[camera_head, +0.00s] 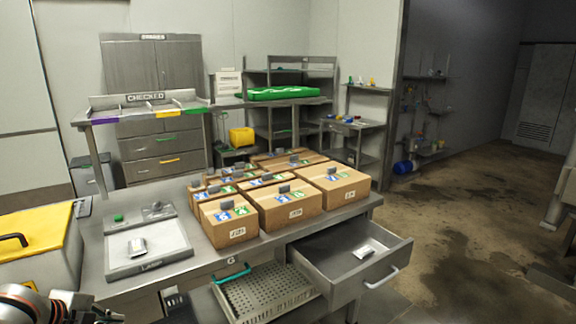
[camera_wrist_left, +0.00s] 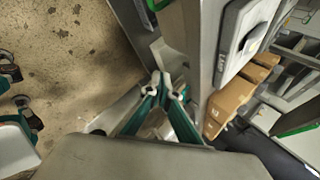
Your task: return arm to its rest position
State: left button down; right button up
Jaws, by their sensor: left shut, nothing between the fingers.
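My left arm (camera_head: 35,303) comes in at the bottom left corner of the head view, low beside the steel bench. In the left wrist view my left gripper (camera_wrist_left: 166,84) has its green-sided fingers together, with nothing between the tips. The fingers point toward the bench's edge, and I cannot tell the exact gap to it. My right gripper is in neither view.
An open drawer (camera_head: 345,258) juts out at the front right. A yellow-lidded case (camera_head: 35,240) stands left. Open floor lies right.

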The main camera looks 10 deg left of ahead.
pick_arm(q)
jog(key=s+d+f+n+t+h, duration=0.1)
jog(key=s+d+f+n, duration=0.45)
jog(key=d+f, duration=0.4)
jog(key=s+d+f+n+t+h, duration=0.1)
jog(key=s+d+f+n, duration=0.3)
jog(key=s+d+f, duration=0.55)
jog(key=d+f+n, duration=0.3)
jog(key=d, duration=0.5)
jog(key=shift+w+d+f+n+t, duration=0.3)
jog(key=shift+d+f+n+t, duration=0.05)
jog(key=shift+f+t, duration=0.05)
jog(key=shift+a, duration=0.1)
